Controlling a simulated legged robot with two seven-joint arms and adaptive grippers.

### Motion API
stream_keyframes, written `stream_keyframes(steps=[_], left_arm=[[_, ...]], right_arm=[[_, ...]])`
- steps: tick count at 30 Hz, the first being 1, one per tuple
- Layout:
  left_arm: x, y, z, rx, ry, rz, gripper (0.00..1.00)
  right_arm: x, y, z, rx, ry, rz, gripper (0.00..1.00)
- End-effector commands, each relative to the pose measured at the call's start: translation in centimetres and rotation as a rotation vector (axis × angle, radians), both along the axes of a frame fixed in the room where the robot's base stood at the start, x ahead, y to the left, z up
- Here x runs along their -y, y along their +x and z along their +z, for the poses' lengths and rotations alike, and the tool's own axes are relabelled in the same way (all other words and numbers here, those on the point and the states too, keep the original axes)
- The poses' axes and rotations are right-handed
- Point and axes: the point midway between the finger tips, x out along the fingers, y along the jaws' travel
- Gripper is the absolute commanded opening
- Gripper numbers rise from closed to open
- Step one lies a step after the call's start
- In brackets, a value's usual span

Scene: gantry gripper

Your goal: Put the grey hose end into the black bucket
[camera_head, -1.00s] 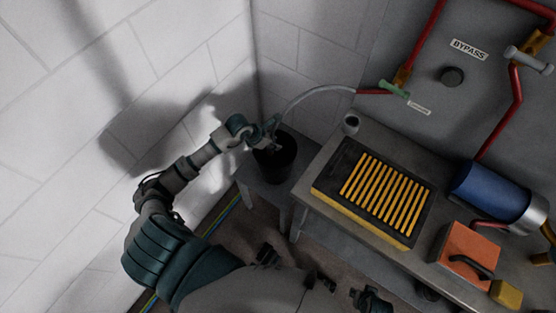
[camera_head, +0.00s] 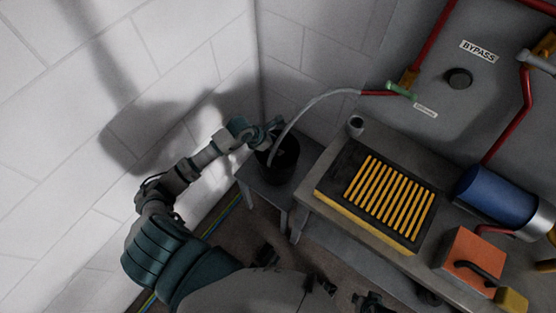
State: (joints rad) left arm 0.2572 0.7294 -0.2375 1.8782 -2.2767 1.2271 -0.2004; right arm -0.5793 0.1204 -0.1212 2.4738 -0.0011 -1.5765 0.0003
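The grey hose (camera_head: 315,101) arcs from the red pipe on the grey panel down to the left. Its lower end hangs inside the mouth of the black bucket (camera_head: 284,172); the very tip is hard to make out in the dark interior. The bucket stands upright on a small grey stand in the corner. My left gripper (camera_head: 270,134) is at the bucket's far left rim, just left of the hose. Its fingers look apart, with the hose outside them. My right gripper cannot be made out in this view.
White block walls close in left and behind.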

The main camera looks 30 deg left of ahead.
Motion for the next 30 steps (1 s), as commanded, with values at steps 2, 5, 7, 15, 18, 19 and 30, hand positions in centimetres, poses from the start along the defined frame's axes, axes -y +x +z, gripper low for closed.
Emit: stream_keyframes(steps=[2,5,7,15,18,19,30], left_arm=[[0.0,-0.1,0.0,-0.001,0.001,0.000,0.62],[-0.3,-0.4,0.6,0.000,0.003,0.000,0.62],[-0.6,-0.8,1.5,0.001,0.005,0.001,0.62],[-2.5,-3.6,6.4,0.000,0.004,0.000,0.62],[-3.1,-4.4,8.0,0.000,0.003,-0.001,0.62],[-3.2,-4.6,8.3,-0.002,0.001,0.000,0.62],[-3.6,-5.5,9.9,-0.002,-0.001,0.000,0.62]], right_arm=[[0.0,0.0,0.0,0.002,0.002,-0.001,0.40],[0.0,0.0,0.0,0.003,0.003,-0.001,0.40],[0.1,0.0,0.0,0.003,0.003,-0.001,0.40],[0.0,0.0,0.0,0.002,0.002,-0.001,0.40],[0.0,0.0,0.0,0.002,0.002,-0.001,0.40],[0.0,0.0,0.0,0.002,0.002,-0.001,0.40],[0.0,0.0,0.0,0.002,0.002,-0.001,0.40]])
